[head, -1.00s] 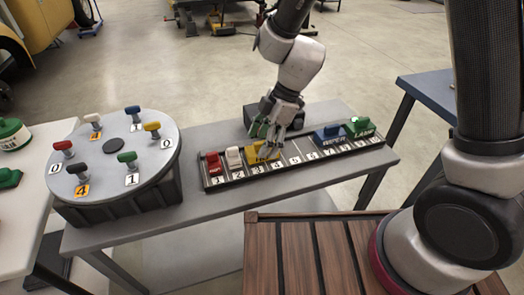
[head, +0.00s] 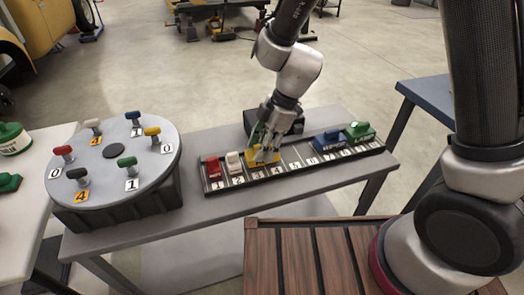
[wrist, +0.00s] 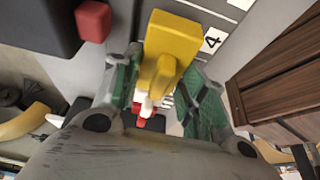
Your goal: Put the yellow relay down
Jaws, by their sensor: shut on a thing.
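The yellow relay (head: 261,157) is at the rack (head: 300,163), to the right of the white relay (head: 233,162). My gripper (head: 266,146) is over it from above, with green fingertips shut on its raised grip. In the wrist view the relay (wrist: 165,45) stands out between my green-padded fingers (wrist: 158,92), beside a label reading 4. I cannot tell whether its underside is fully seated in the rack or slightly above it.
A red relay (head: 213,170) is at the rack's left end; a blue one (head: 331,141) and a green one (head: 359,131) are toward its right. A round turntable (head: 100,175) with several coloured pegs is on the left. A dark box (head: 290,122) stands behind the rack.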

